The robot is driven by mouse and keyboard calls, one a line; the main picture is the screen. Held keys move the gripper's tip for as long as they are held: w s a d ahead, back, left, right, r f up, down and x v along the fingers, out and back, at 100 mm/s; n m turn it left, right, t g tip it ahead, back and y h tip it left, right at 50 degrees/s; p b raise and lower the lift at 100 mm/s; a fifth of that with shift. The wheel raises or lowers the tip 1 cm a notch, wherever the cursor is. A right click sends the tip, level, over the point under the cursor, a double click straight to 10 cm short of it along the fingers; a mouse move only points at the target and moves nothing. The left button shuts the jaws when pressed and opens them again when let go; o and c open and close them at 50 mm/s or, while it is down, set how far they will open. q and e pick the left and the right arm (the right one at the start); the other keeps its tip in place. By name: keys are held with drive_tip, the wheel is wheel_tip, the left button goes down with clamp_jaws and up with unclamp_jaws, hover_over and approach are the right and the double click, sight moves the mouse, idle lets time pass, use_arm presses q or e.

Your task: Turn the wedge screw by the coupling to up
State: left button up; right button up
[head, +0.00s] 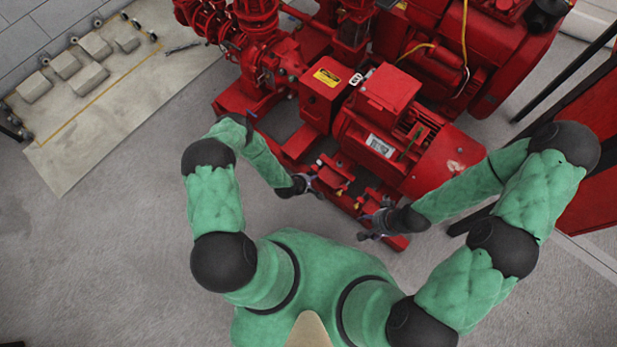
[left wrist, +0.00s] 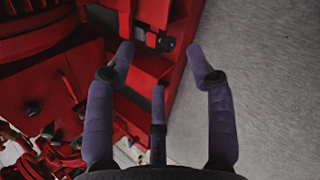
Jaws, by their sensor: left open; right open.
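The red pumpset base (head: 391,239) runs diagonally below the motor (head: 425,150). A red box-shaped cover (head: 322,95) with a yellow label sits between pump and motor, where the coupling would be; I cannot see the coupling itself. I cannot make out the wedge screw for certain. A small dark bolt-like part (left wrist: 167,44) shows on the red base in the left wrist view, between the fingertips. My left gripper (head: 312,186) is open at the base's near edge; its spread fingers (left wrist: 160,52) hold nothing. My right gripper (head: 369,222) is open at the base's lower right, empty.
Small red blocks with yellow marks (head: 334,174) stand on the base between my grippers. A pale board (head: 120,90) with several grey blocks lies at upper left. A red cabinet-like panel (head: 594,170) stands at right. The grey floor (head: 120,250) at left is clear.

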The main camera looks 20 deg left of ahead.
sight(309, 175)
use_arm(q)
drive_tip(key=a+f+n+t+y, duration=0.2)
drive_tip(key=a+f+n+t, duration=0.15)
drive_tip(key=f+n, duration=0.55)
drive_tip(key=shift+n+g, duration=0.3)
drive_tip(key=shift+g, duration=0.05)
drive_tip(key=b+x, duration=0.2)
drive_tip(key=x, duration=0.1)
drive_tip(key=b+x, duration=0.2)
drive_tip(key=x, duration=0.1)
drive_tip(key=b+x, duration=0.2)
drive_tip(key=x, duration=0.1)
drive_tip(key=shift+w, duration=0.55)
drive_tip(key=shift+s+d, duration=0.1)
drive_tip(key=c, duration=1.1)
